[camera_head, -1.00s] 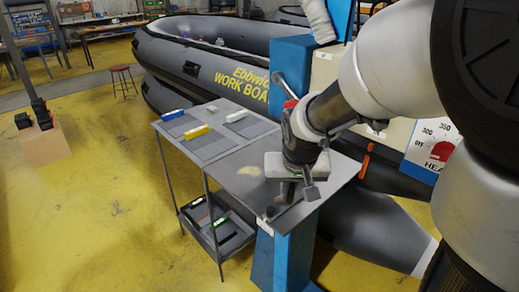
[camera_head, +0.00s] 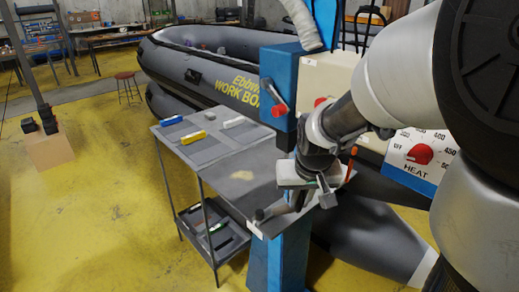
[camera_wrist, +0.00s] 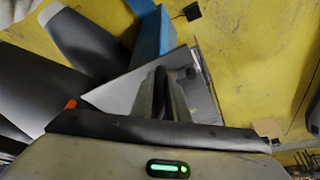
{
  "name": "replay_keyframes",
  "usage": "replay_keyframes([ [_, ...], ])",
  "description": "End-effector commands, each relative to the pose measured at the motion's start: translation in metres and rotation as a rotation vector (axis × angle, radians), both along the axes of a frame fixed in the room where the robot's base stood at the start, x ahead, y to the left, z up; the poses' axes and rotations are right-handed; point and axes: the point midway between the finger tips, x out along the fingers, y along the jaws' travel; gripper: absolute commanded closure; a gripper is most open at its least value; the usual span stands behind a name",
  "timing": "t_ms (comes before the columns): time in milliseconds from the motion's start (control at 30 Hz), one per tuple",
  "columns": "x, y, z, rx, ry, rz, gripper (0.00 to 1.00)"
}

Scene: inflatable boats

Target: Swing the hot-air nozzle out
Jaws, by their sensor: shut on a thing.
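My gripper (camera_head: 305,200) is low over the front right corner of the grey table in the head view, beside the blue machine post. In the wrist view its fingers (camera_wrist: 165,95) are close together on a dark bar. A dark bar with a rounded end (camera_head: 268,213), which looks like the hot-air nozzle, extends left from the gripper, just above the table edge. My wrist and fingers hide most of it and how it joins the machine.
The grey table (camera_head: 240,180) carries blue, yellow and white pieces on dark mats. The blue machine (camera_head: 285,65) has a red-tipped lever (camera_head: 279,109). A HEAT dial panel (camera_head: 425,155) stands at right. A grey inflatable boat (camera_head: 200,75) lies behind.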

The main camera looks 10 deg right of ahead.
Motion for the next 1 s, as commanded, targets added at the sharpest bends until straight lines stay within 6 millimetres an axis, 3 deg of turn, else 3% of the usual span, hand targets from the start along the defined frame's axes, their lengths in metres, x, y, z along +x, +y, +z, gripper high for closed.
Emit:
replay_keyframes([
  [100,0.003,-0.005,0.003,-0.004,-0.012,-0.007,1.0],
  [133,0.003,-0.005,0.003,-0.004,-0.012,-0.007,0.83],
  [233,0.002,-0.004,0.002,-0.004,-0.01,-0.006,0.68],
  [533,0.001,-0.002,0.002,-0.002,-0.004,-0.003,0.68],
  [667,-0.003,-0.001,0.012,-0.002,-0.005,-0.003,0.68],
  [1000,-0.031,0.001,0.083,-0.003,-0.011,-0.004,0.68],
])
